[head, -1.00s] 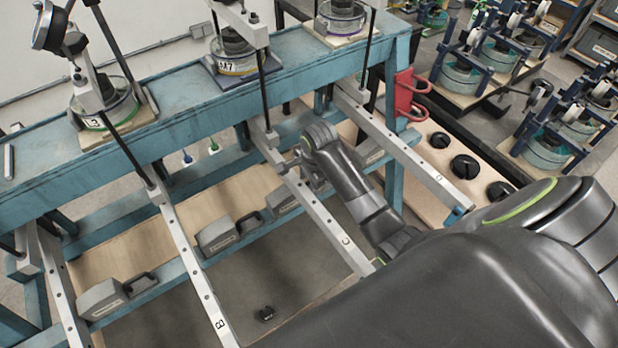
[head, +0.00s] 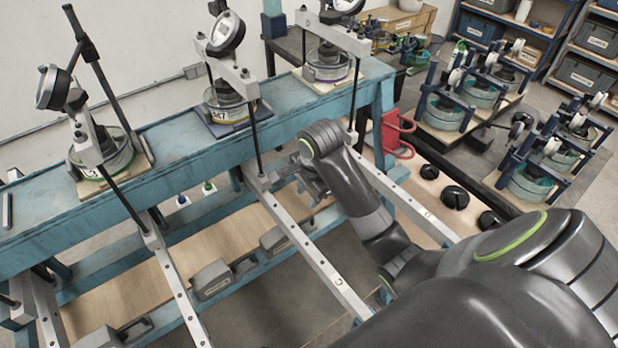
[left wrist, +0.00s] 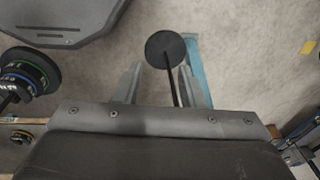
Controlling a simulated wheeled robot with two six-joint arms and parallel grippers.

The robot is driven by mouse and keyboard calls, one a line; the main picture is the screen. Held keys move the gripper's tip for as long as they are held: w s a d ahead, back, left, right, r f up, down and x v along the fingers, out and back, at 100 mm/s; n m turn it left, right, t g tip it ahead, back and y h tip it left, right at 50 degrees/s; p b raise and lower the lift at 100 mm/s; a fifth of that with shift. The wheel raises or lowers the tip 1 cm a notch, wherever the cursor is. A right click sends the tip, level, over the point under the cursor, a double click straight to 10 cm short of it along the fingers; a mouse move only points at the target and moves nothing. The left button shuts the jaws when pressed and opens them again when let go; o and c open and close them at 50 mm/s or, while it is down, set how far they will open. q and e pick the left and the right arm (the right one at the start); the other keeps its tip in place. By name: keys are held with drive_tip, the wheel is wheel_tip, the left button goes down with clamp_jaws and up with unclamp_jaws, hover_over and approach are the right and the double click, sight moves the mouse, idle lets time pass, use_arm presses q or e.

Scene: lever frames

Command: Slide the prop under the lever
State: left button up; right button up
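Several long pale levers run from the blue frame toward the viewer in the head view. The middle lever (head: 318,266), marked C, passes just left of my right gripper (head: 308,186). That gripper is low beside the lever's far part; its fingertips are small and partly hidden, so its opening is unclear. Grey handled blocks that look like the props sit on the lower blue rail: one (head: 211,280) left of the middle lever, one (head: 275,239) close beside it. My left gripper (left wrist: 163,84) shows in the left wrist view with fingers apart; a dark rod with a round disc (left wrist: 165,49) appears between them.
The blue beam (head: 170,155) carries several round cells with dial gauges. Black slotted weights (head: 455,197) lie on a board at right. My right arm covers part of the levers.

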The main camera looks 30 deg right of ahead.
drive_tip(key=shift+s+r+p, duration=0.15)
drive_tip(key=shift+r+p, duration=0.45)
drive_tip(key=shift+r, duration=0.15)
drive_tip(key=shift+s+r+p, duration=0.1)
drive_tip(key=shift+r+p, duration=0.45)
drive_tip(key=shift+r, duration=0.15)
drive_tip(key=shift+f, duration=0.1)
